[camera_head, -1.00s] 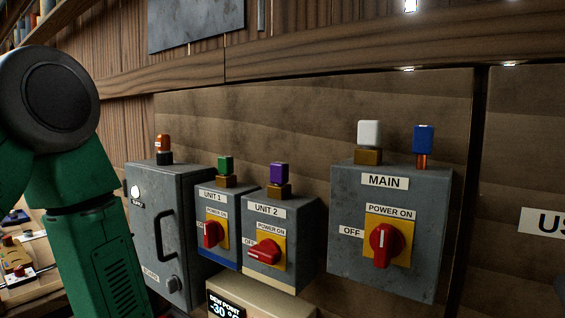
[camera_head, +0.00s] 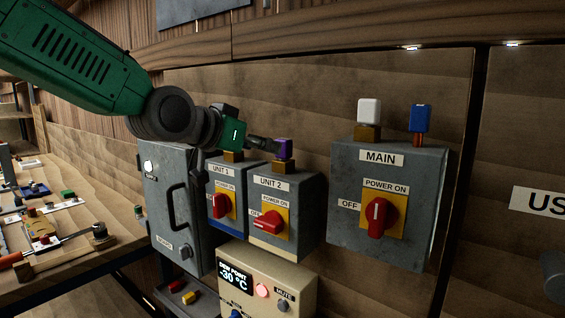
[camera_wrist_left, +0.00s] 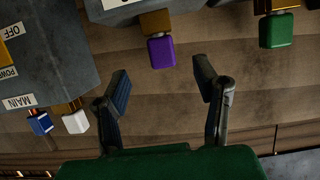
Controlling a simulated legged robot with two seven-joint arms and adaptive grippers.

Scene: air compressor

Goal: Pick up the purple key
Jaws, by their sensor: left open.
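The purple key (camera_head: 283,148) stands upright in a brass base on top of the UNIT 2 box (camera_head: 303,205). My left gripper (camera_head: 262,144) reaches in from the left, with its fingers close to the left side of the key. In the left wrist view the purple key (camera_wrist_left: 161,52) lies just beyond the gap between the spread, empty fingers of my left gripper (camera_wrist_left: 161,88). The arm hides the green key in the head view, but the green key (camera_wrist_left: 276,31) shows in the wrist view. My right gripper is not in view.
The UNIT 1 box (camera_head: 226,214) and a tall grey cabinet (camera_head: 175,215) stand left of UNIT 2. The MAIN box (camera_head: 350,225) on the right carries a white key (camera_head: 369,111) and a blue key (camera_head: 420,117). A cluttered workbench (camera_head: 120,240) is at the left.

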